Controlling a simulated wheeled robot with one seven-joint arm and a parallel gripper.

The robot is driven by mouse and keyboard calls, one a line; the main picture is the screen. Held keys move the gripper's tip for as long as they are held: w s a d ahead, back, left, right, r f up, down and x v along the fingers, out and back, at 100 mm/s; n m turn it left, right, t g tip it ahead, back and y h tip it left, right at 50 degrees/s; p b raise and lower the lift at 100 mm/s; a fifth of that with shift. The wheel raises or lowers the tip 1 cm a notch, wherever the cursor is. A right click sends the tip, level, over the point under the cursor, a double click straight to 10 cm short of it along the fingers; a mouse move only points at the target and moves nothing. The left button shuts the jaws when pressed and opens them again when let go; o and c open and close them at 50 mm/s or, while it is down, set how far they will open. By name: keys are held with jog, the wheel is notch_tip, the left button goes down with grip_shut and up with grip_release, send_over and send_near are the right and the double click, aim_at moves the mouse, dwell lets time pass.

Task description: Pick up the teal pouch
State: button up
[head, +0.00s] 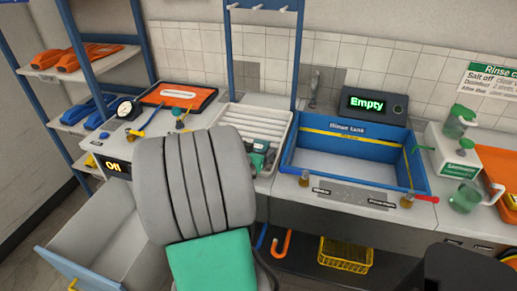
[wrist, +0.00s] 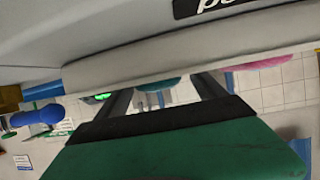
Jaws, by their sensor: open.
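In the wrist view my gripper (wrist: 163,92) shows two dark fingers standing apart, with nothing visibly clamped between them. A teal-green rounded edge (wrist: 158,84), perhaps the teal pouch, shows between the fingers under a long pale rim (wrist: 160,60). Most of it is hidden, so I cannot tell its full shape or whether the fingers touch it. A pink rounded piece (wrist: 265,62) shows to its right. In the head view my grey and teal arm fills the centre, the fingers are hidden, and I cannot make out the pouch.
An open grey drawer (head: 95,240) juts out at lower left. A ribbed white tray (head: 278,118) and the blue rinse tank (head: 345,165), beside an "Empty" display (head: 373,104), sit on the counter. Blue shelving (head: 75,35) stands at left. A yellow basket (head: 344,254) is below.

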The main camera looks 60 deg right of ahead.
grip_shut()
dwell(0.8)
jog(key=shift+r, duration=0.15)
